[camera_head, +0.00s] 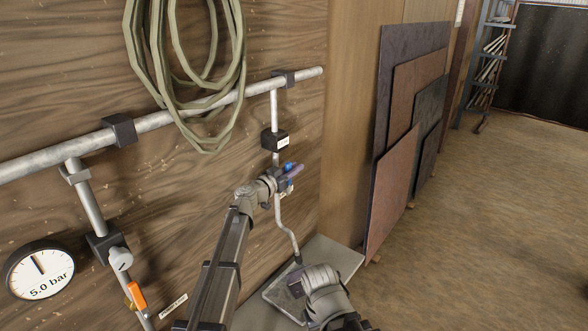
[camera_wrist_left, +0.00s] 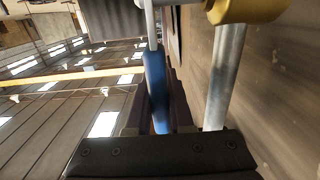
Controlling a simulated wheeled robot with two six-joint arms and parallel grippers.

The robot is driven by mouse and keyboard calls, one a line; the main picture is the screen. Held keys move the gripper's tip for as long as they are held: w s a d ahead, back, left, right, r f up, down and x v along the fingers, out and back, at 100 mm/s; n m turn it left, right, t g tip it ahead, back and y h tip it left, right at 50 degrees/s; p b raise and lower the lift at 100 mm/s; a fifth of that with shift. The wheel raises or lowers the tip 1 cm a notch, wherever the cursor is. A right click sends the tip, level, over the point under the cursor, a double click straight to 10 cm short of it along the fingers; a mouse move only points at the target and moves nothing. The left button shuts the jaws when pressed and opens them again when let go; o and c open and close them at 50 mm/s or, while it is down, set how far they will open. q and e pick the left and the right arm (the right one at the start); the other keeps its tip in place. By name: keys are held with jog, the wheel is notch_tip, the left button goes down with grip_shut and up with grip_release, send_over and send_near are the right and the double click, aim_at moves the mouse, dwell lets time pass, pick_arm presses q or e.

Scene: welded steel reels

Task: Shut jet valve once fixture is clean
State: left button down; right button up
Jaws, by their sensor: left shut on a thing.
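The jet valve's blue lever (camera_head: 287,167) is on the vertical pipe at the wall. My left gripper (camera_head: 290,174) is shut on it. The left wrist view shows the blue lever (camera_wrist_left: 156,90) between the dark fingers, with a brass-coloured valve part (camera_wrist_left: 238,10) above right. Below the valve, a thin bent jet pipe (camera_head: 289,236) runs down to a dark nozzle over a grey fixture plate (camera_head: 278,296). My right gripper (camera_head: 306,296) is low over the plate, beside the nozzle. Its fingers are mostly hidden, as is part of the plate, so its opening and the plate's cleanness cannot be made out.
A steel pipe (camera_head: 155,121) crosses the wooden wall, with a coiled hose (camera_head: 176,95) hanging over it. At left are a gauge reading 5.0 bar (camera_head: 39,272) and an orange lever (camera_head: 137,295). Sheet panels (camera_head: 391,190) lean at right.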

pick_arm(q)
jog(key=w+f+g+y+p, duration=0.1)
jog(key=p, duration=0.2)
jog(key=w+d+g+y+p, duration=0.1)
jog(key=g+p, duration=0.1)
jog(key=p, duration=0.1)
jog(key=shift+w+d+f, duration=0.1)
jog(key=shift+d+f, duration=0.15)
jog(key=shift+f, duration=0.1)
jog(key=c, duration=0.8)
grip_release()
jog(key=v, duration=0.2)
jog(key=p+v, duration=0.2)
jog(key=v, duration=0.1)
jog(key=shift+s+r, duration=0.3)
jog(key=shift+r, duration=0.15)
jog(key=s+a, duration=0.7)
jog(key=s, duration=0.2)
jog(key=shift+f, duration=0.3)
